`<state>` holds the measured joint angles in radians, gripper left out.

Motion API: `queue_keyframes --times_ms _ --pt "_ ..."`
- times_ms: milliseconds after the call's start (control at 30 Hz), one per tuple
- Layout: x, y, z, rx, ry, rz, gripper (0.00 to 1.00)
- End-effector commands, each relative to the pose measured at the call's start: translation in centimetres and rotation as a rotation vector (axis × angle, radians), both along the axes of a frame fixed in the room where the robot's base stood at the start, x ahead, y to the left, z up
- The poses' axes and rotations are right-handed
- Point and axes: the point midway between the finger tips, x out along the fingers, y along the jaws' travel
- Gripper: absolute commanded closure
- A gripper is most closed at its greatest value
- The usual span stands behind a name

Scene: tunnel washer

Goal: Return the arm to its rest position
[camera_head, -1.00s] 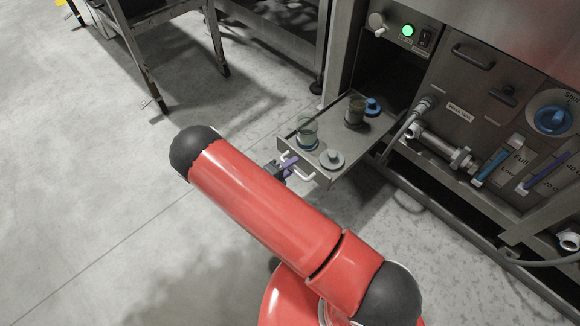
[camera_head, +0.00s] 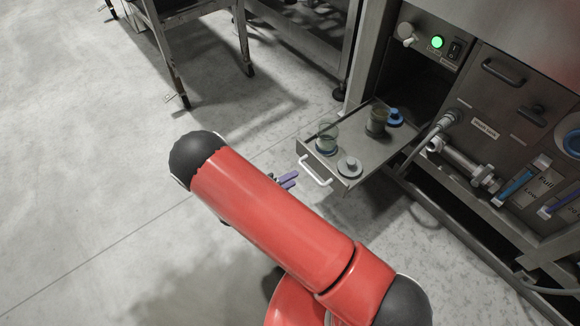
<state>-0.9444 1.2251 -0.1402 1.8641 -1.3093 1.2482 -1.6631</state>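My gripper (camera_head: 288,180) shows only in part behind my red arm. Its purple fingers point right toward the drawer and are apart from the white drawer handle (camera_head: 316,172). Two fingers show with a narrow gap, and I see nothing between them. The drawer (camera_head: 372,155) is pulled out of the machine and holds two glass jars and two lids. My red arm stretches across the middle of the picture.
A glass jar (camera_head: 326,138), a second jar (camera_head: 377,120), a grey lid (camera_head: 349,167) and a blue lid (camera_head: 395,117) are in the drawer. The machine front with pipes (camera_head: 462,160) fills the right. A metal cart (camera_head: 190,15) stands at the top. The floor at left is clear.

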Motion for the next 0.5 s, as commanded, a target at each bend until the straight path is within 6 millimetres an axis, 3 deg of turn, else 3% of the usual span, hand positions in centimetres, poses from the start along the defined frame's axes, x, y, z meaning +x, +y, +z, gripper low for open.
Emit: queue_keyframes --times_ms 267,367,500 --pt "0.1 -0.1 0.3 0.012 -0.008 -0.012 0.67" --pt "0.3 -0.7 2.0 0.077 -0.055 -0.075 0.67" --pt "0.6 -2.7 6.6 0.275 -0.204 -0.281 0.67"
